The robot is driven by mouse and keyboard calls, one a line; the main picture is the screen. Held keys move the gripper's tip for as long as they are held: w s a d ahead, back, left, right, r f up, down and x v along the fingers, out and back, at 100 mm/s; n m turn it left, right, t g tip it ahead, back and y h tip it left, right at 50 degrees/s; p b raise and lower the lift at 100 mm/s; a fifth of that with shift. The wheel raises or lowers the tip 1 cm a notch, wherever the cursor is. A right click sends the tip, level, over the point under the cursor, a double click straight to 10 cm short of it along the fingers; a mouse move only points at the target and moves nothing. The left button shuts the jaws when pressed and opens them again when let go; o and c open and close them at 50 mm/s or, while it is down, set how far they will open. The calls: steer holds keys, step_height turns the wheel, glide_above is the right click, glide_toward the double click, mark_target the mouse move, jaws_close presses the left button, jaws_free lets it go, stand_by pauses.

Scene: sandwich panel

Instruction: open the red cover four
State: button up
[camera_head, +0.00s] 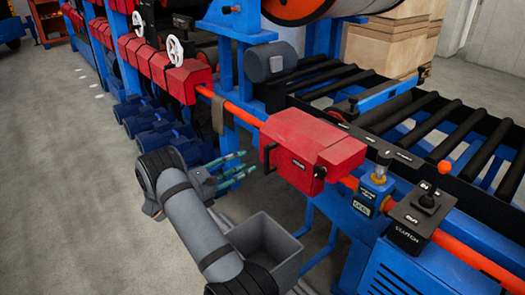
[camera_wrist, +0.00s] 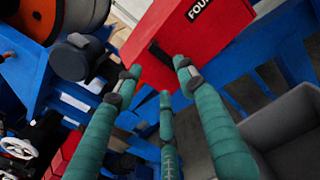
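The red cover four (camera_head: 306,146) is a red box on the orange rail, and it looks closed. Its black handle (camera_head: 268,157) is on the left face. In the wrist view the cover (camera_wrist: 190,30) fills the upper middle, with "FOUR" partly readable and the dark handle (camera_wrist: 162,53) at its edge. My gripper (camera_head: 240,163) is left of the handle, with its teal fingers pointing at it. In the wrist view the fingers of my gripper (camera_wrist: 154,79) are spread, the tips just short of the handle. Nothing is held; exact contact cannot be told.
A grey bin (camera_head: 268,244) stands below the cover, near my arm. Right of the cover are a yellow-capped unit (camera_head: 378,176) and a black clutch control box (camera_head: 418,215). More red covers (camera_head: 187,80) run along the rail at upper left. The floor at left is clear.

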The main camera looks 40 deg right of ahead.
mark_target(266, 153)
steer(key=shift+n, duration=0.7)
steer(key=d, duration=1)
steer(key=shift+w+d, duration=0.1)
steer(key=shift+d, duration=0.1)
steer(key=c, duration=0.4)
jaws_close()
